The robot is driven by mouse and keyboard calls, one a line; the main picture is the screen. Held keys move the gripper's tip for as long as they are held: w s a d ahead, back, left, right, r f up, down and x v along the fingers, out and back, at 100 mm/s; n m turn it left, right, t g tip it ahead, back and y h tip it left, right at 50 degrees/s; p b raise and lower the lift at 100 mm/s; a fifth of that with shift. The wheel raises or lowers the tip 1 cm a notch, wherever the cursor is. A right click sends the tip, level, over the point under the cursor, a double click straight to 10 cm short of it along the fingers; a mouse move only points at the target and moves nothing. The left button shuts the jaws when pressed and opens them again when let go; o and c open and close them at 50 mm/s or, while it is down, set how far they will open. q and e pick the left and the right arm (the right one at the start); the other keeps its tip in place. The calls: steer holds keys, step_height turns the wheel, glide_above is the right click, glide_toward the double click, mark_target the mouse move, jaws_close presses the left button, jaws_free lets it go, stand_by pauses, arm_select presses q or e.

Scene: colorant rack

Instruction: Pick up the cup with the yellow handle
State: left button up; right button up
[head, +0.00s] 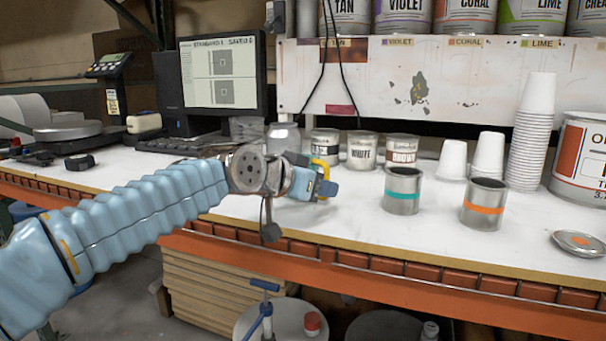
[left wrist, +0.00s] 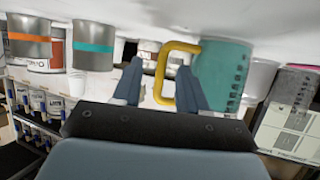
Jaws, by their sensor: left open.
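The cup (left wrist: 222,72) is teal with dark markings and has a yellow handle (left wrist: 182,46); it shows in the left wrist view. The handle lies between the two spread fingers of my left gripper (left wrist: 160,68), and the cup body is beside the right finger. I cannot tell if a finger touches the handle. In the head view my left gripper (head: 323,187) is over the bench, and a bit of the yellow handle (head: 320,163) shows behind it. The cup body is mostly hidden there by my gripper. My right gripper is not in view.
On the bench (head: 345,222), a teal-banded can (head: 402,192) and an orange-banded can (head: 484,205) stand to the right. Stacked paper cups (head: 532,130) and a lid (head: 578,243) are further right. A monitor (head: 222,77) stands left.

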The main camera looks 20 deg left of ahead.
arm_select(q)
steer(key=x, duration=0.3)
steer(key=shift+w+f, duration=0.1)
steer(key=shift+w, duration=0.3)
steer(key=shift+c, duration=0.2)
jaws_close()
